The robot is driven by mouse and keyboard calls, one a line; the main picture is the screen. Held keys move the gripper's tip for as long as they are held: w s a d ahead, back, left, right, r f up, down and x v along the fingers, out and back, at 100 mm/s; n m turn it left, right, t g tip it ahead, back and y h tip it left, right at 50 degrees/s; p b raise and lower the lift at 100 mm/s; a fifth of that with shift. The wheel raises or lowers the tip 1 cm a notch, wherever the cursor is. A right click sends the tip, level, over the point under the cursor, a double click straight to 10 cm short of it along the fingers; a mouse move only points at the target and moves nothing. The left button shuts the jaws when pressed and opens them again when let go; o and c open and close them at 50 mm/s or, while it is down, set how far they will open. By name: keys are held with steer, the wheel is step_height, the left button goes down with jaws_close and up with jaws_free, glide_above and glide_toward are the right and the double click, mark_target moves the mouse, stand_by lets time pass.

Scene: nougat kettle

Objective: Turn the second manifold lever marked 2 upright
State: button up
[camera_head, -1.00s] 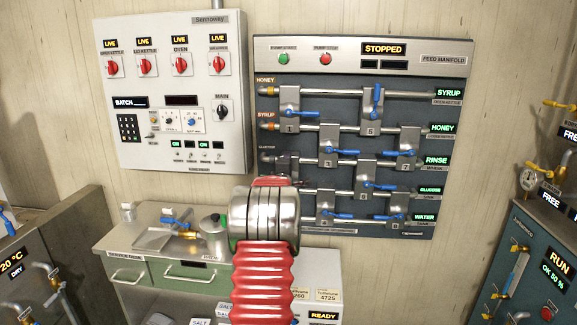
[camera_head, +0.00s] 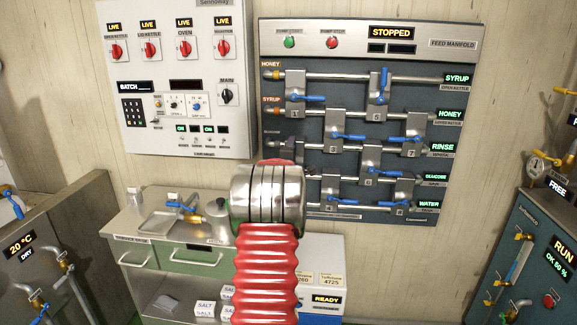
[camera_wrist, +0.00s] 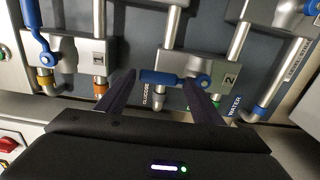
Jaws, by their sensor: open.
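The lever marked 2 (camera_wrist: 170,77) has a blue handle. In the wrist view it lies sideways, across the run of the pipes, which is upright on the panel. Its pivot is at the right, next to the label 2 (camera_wrist: 230,80). My gripper (camera_wrist: 160,80) is open at the lever, one finger near the handle's free end and the other near the pivot. I cannot tell whether either touches it.
Lever 1 (camera_wrist: 38,35) lies along its pipe, left of my gripper in the wrist view. Other blue levers, such as lever 5 (camera_head: 384,84), fill the panel to the right. A counter (camera_head: 130,225) with a tap stands below left.

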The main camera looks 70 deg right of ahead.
steer(key=s+a, duration=0.1)
steer(key=a, duration=1)
steer(key=shift+s+a+f, duration=0.15)
steer(key=shift+s, duration=0.25)
stand_by(0.3)
